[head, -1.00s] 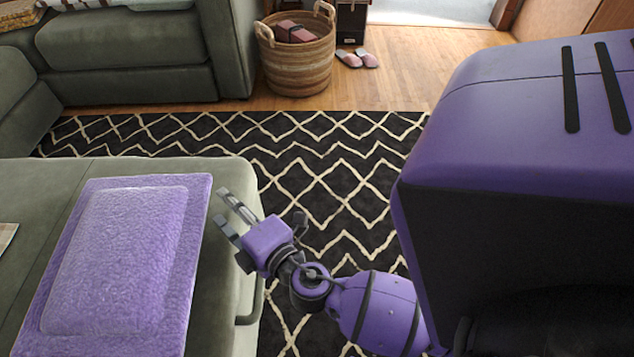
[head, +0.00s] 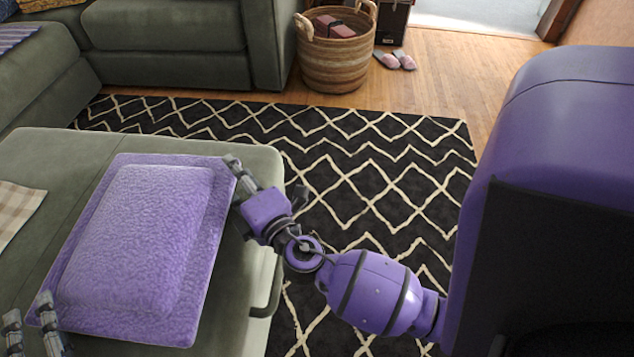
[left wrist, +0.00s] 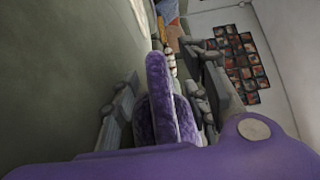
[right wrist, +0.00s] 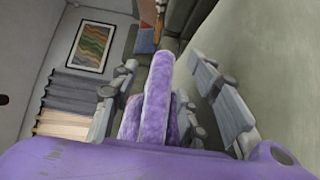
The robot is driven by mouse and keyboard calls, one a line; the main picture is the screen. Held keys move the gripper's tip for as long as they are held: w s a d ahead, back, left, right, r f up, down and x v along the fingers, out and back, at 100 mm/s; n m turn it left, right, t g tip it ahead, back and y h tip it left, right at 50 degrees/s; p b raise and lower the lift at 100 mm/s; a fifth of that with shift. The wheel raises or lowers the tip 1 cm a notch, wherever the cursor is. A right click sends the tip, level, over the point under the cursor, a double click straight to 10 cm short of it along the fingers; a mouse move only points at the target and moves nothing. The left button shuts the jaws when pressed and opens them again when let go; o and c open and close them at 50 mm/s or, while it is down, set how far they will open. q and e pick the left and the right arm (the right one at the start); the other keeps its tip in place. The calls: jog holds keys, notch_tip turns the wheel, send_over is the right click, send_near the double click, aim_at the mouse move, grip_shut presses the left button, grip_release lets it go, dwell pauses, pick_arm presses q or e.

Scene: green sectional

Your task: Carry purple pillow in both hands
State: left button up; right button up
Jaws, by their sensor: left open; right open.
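The purple pillow (head: 140,230) is a fuzzy rectangle with a flat border, lying on the green seat (head: 252,165). My left gripper (head: 30,305) is at the pillow's near-left corner, only its fingers showing. My right gripper (head: 236,168) is at the far-right corner, by the seat's edge. In the left wrist view the pillow (left wrist: 165,115) stands edge-on between the open fingers. In the right wrist view the pillow (right wrist: 158,100) also lies between open fingers. I cannot tell whether any finger touches it.
A checked cloth (head: 18,205) lies on the seat at the left. A patterned black rug (head: 370,190) covers the floor. A wicker basket (head: 335,62), pink slippers (head: 395,60) and a green sofa (head: 165,50) stand behind.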

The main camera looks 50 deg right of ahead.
pick_arm(q)
jog(key=shift+w+d, duration=0.15)
jog(key=shift+w, duration=0.6)
jog(key=shift+w+d, duration=0.1)
jog(key=shift+w, duration=0.6)
pick_arm(e)
jog(key=shift+w+d, duration=0.15)
jog(key=shift+w, duration=0.6)
jog(key=shift+w+d, duration=0.1)
jog(key=shift+w, duration=0.6)
pick_arm(q)
grip_shut()
pick_arm(e)
grip_shut()
